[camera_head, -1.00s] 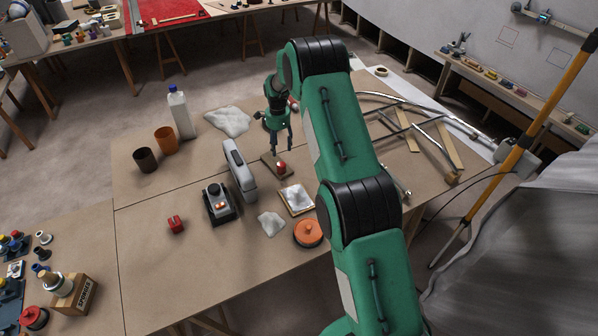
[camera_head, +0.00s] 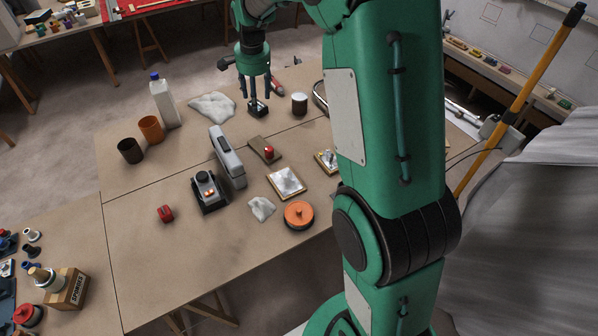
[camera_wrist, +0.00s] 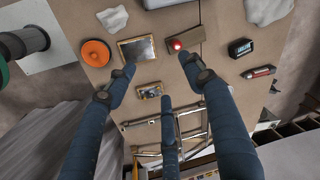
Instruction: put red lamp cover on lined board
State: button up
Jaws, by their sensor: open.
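A small red dome (camera_head: 269,149), which looks like the red lamp cover, sits on a small brown board (camera_head: 257,142) in the middle of the table. In the wrist view the red dome (camera_wrist: 177,45) is near the top centre on the same board (camera_wrist: 190,37). I cannot make out lines on this board. My gripper (camera_head: 255,98) is open and empty, behind the red dome and close to a black labelled box (camera_head: 258,110).
A grey upright case (camera_head: 228,160) and a black device (camera_head: 207,192) stand left of the brown board. A framed white board (camera_head: 286,181), an orange disc (camera_head: 299,214) and a small framed piece (camera_head: 325,161) lie nearby. A red block (camera_head: 165,213) lies front left, with clear table around it.

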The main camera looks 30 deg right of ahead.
jog(key=s+a+r+n+t, duration=0.1)
jog(key=s+a+r+n, duration=0.2)
jog(key=s+r, duration=0.6)
jog(key=s+a+r+n+t, duration=0.1)
jog(key=s+a+r+n, duration=0.3)
jog(key=s, duration=0.8)
jog(key=s+a+n+t, duration=0.1)
jog(key=s+n, duration=0.3)
jog(key=s, duration=1.9)
jog(key=shift+s+a+f+n+t, duration=0.15)
jog(key=shift+a+n+t, duration=0.2)
jog(key=shift+a, duration=0.5)
notch_tip(320, 180, down, 7)
jog(key=b, duration=0.7)
